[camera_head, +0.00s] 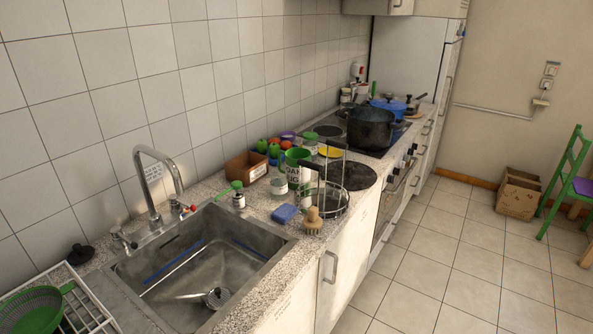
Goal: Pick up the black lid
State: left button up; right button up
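A small black round piece with a raised knob (80,254) sits on the counter left of the sink, by the tiled wall. It looks like a lid. A flat, dark disc (350,176) lies farther along the counter, partly behind a wire rack; I cannot tell whether it is a lid. A metal lid-like piece with a dark knob (215,297) lies in the sink basin. I cannot tell for sure which of these is the black lid. Neither of my grippers is in view.
The steel sink (262,252) has a tall curved tap (148,185). A green colander (32,310) stands in a white rack. A wire rack (322,190), brush (314,222) and blue sponge (285,213) crowd the counter. A dark pot (370,128) stands on the stove. The tiled floor (440,260) is open.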

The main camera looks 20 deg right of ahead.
aim_at(358, 176)
jog(key=i+l+u, duration=0.15)
jog(key=l+u, duration=0.2)
jog(key=l, duration=0.2)
jog(key=l+u, duration=0.35)
jog(key=l, duration=0.15)
jog(key=l+u, duration=0.3)
jog(key=l, duration=0.3)
